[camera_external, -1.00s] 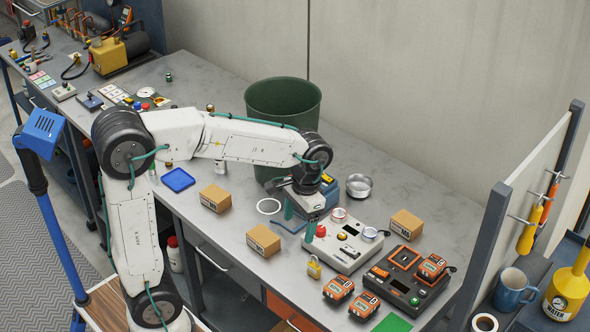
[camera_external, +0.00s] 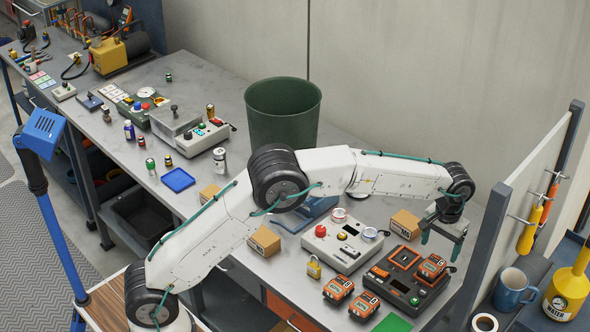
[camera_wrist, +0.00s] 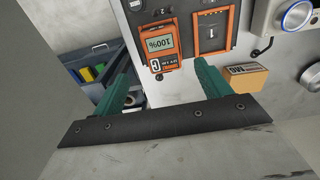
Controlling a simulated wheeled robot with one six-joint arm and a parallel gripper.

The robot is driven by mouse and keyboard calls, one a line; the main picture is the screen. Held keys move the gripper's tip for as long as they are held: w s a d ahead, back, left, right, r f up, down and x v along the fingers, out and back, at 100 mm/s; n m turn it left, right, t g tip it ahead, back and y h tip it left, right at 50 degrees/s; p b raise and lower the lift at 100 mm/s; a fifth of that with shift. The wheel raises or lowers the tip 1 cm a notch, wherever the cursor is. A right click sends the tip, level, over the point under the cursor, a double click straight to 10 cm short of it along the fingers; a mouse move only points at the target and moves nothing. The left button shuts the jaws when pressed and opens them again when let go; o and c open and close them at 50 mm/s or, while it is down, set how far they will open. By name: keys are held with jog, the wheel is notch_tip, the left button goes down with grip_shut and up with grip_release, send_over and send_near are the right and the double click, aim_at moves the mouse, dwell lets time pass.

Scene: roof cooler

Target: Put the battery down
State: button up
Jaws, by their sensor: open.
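An orange-and-black battery (camera_external: 432,267) sits in the right bay of the dark charger (camera_external: 414,299). In the wrist view this battery (camera_wrist: 160,44) has a display reading 100%, and the other charger bay (camera_wrist: 212,30) looks empty. Two more orange-and-black batteries, one (camera_external: 338,290) and another (camera_external: 364,306), stand on the bench left of the charger. My gripper (camera_external: 442,243) is open, with nothing between its green fingers. It hangs above the bench close to the charger's right end. In the wrist view the seated battery is just beyond my gripper (camera_wrist: 163,75).
A grey control box (camera_external: 343,243) with a red button and a cardboard box (camera_external: 406,223) stand left of my gripper. A yellow padlock (camera_external: 314,267) and a green mat (camera_external: 392,323) are near the front edge. A white tool panel (camera_external: 530,205) rises at the right.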

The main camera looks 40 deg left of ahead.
aim_at(433, 263)
jog(key=f, duration=0.7)
jog(key=shift+s+a, duration=0.2)
jog(key=shift+r, duration=0.15)
jog(key=c, duration=1.4)
jog(key=shift+r, duration=0.6)
jog(key=shift+s+a+r, duration=0.1)
jog(key=shift+s+r, duration=0.05)
jog(key=shift+r, duration=0.45)
jog(key=shift+s+a+r, duration=0.1)
jog(key=shift+r, duration=0.5)
jog(key=s+a, duration=0.2)
jog(key=s, duration=0.2)
jog(key=s+a+r, duration=0.1)
jog(key=s+a, duration=0.1)
jog(key=s, duration=0.3)
jog(key=s+a, duration=0.2)
jog(key=s, duration=0.2)
jog(key=shift+s+a+r, duration=0.2)
jog(key=shift+s+a, duration=0.15)
jog(key=shift+a, duration=0.05)
